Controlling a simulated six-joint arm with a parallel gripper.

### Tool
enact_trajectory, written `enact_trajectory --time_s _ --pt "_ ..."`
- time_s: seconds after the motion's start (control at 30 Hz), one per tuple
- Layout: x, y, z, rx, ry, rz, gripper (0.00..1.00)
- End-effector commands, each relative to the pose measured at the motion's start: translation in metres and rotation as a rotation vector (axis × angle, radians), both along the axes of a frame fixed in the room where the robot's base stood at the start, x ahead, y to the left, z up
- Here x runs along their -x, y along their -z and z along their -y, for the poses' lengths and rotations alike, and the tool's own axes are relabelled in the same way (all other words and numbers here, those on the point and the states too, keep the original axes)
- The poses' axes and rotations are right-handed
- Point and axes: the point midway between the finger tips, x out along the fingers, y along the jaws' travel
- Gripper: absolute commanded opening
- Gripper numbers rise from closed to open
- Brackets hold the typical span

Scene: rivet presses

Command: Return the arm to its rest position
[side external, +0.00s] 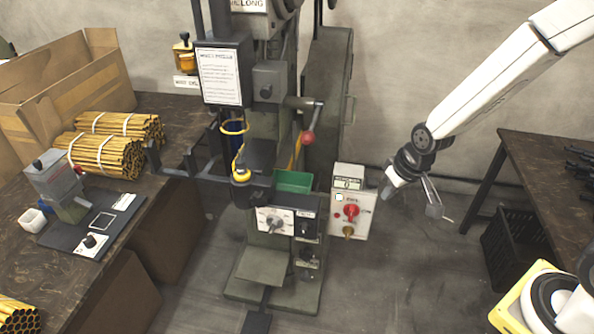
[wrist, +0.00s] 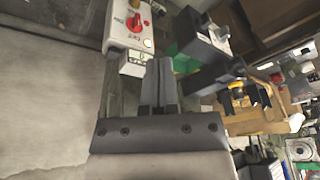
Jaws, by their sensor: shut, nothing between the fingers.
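My gripper (side external: 434,208) hangs in the air to the right of the rivet press, apart from the control box, with nothing held. In the wrist view my gripper (wrist: 159,65) shows its two fingers side by side and shut. The white arm reaches in from the upper right of the side view. The grey-green rivet press (side external: 268,268) stands in the middle. Its control box (side external: 350,203) with a red knob faces the front, and this box also shows in the wrist view (wrist: 128,35).
A left bench holds bundled yellow tubes (side external: 103,155), a cardboard box (side external: 75,85) and a small grey device (side external: 55,185). A dark table (side external: 545,165) stands at the right, with a black crate (side external: 507,250) beneath. The floor between press and table is clear.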

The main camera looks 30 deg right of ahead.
Motion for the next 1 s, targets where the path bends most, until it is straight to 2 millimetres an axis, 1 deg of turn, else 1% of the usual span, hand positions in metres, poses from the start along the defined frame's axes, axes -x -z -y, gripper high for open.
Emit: enact_trajectory --time_s 0.03,0.2,0.3,0.4,0.6,1.0 --pt "0.01 -0.008 0.001 0.004 -0.007 -0.005 0.0" --pt "0.044 -0.025 0.003 0.02 -0.031 -0.035 0.0" --pt "0.06 -0.031 0.005 0.03 -0.042 -0.051 0.0" --pt "0.072 -0.035 0.006 0.037 -0.05 -0.063 0.0" --pt "0.082 -0.037 0.007 0.044 -0.054 -0.073 0.0" --pt "0.081 -0.037 0.007 0.044 -0.055 -0.072 0.0"
